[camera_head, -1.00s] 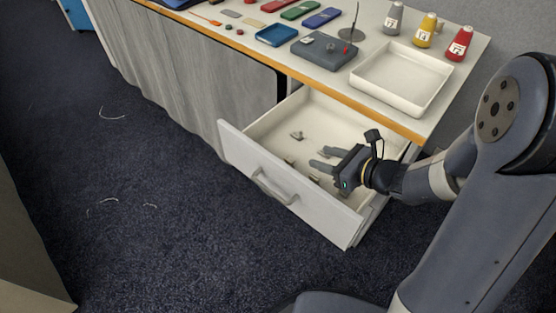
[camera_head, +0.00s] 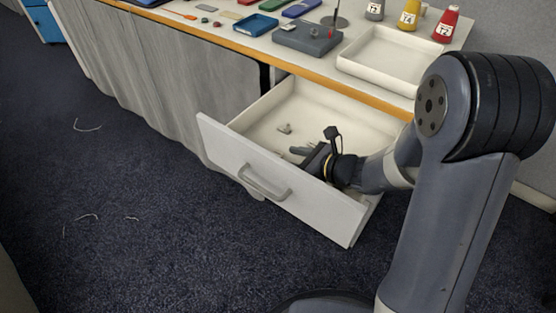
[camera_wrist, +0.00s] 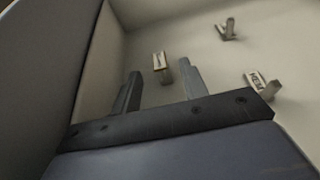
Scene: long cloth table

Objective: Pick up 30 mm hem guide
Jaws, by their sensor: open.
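My gripper (camera_head: 301,157) is inside the open drawer, behind its front panel, and partly hidden by it. In the wrist view the two fingers (camera_wrist: 160,74) are apart with nothing held between them. Three small grey metal pieces, probably hem guides, show on the drawer floor. One piece (camera_wrist: 161,64) stands just beyond the fingertips, near the gap between them. Another piece (camera_wrist: 262,86) with dark lettering lies to the right of the right finger. A third piece (camera_wrist: 227,29) lies farther off at upper right. I cannot read which is 30 mm. One small piece (camera_head: 285,128) also shows in the head view.
The pulled-out white drawer (camera_head: 225,140) has walls close around my gripper; its side wall (camera_wrist: 88,60) is near the left finger. Above stands the table with a white tray (camera_head: 352,62), a grey box (camera_head: 307,38), a blue tray (camera_head: 255,26) and labelled bottles (camera_head: 447,25).

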